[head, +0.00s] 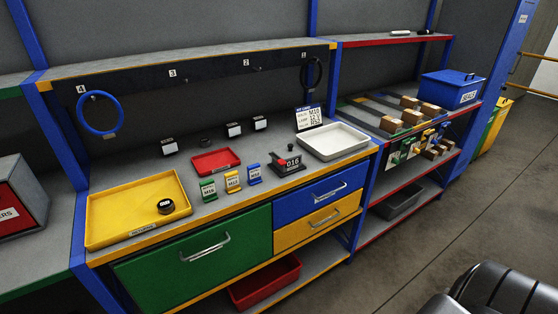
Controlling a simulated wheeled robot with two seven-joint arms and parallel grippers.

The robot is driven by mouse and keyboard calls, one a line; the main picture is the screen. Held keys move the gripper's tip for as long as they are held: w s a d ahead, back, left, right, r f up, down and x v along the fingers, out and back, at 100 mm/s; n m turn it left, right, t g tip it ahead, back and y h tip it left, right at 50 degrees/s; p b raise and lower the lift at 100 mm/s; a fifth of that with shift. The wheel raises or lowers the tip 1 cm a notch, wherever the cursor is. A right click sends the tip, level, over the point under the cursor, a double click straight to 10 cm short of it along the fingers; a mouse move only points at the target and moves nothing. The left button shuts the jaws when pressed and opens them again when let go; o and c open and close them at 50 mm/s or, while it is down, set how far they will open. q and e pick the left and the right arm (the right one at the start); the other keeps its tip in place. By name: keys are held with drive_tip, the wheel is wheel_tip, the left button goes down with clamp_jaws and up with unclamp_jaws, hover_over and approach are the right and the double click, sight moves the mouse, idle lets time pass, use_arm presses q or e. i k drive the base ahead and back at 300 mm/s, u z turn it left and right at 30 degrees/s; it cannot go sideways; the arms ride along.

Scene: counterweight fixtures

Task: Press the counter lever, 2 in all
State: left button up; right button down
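The counter (287,166) is a small dark box with a red part on the bench top, left of the white tray. Its display seems to read 016. A small dark knob (290,147) stands up at its back; it looks like the lever's end, but the lever's shape is too small to make out. Neither of my grippers shows in the head view, and nothing of mine touches the counter.
A white tray (365,148) stands right of the counter, with an upright card (308,118) behind it. Green, yellow and blue labelled holders (231,182) stand to its left. A yellow tray (97,222) holds a black round item. Open floor (400,255) lies in front.

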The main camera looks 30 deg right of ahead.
sight(281, 162)
drive_tip(key=u, duration=0.5)
drive_tip(key=k, duration=0.6)
drive_tip(key=u, duration=0.6)
drive_tip(key=i, duration=1.05)
drive_tip(key=z, duration=1.15)
drive_tip(key=i, duration=0.5)
drive_tip(key=z, duration=0.55)
